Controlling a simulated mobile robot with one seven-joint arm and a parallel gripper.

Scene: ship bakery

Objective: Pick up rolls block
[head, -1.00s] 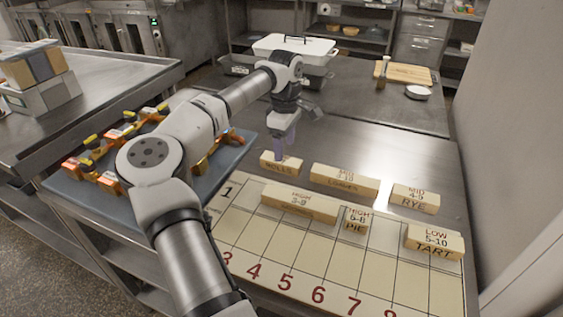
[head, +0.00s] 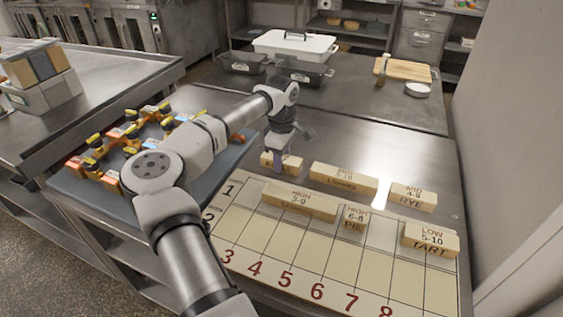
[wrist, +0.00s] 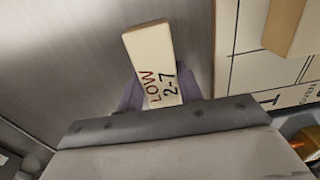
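The rolls block (head: 267,161) is a pale wooden block on the metal table, behind the numbered board (head: 262,222). In the wrist view its top (wrist: 152,52) reads "LOW 2-7". My gripper (head: 281,165) is lowered at this block, and its purple fingers hide part of the block's front in the head view. In the wrist view the fingers (wrist: 162,92) stand on either side of the block's near end. They look open around it; any contact is too small to make out. The block rests on the table.
A lunches-like labelled block (head: 343,178) and the rye block (head: 413,198) stand to the right. A long block (head: 299,200), the pie block (head: 353,221) and the tart block (head: 430,240) lie on the board. A blue tray (head: 130,208) with coloured items is left.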

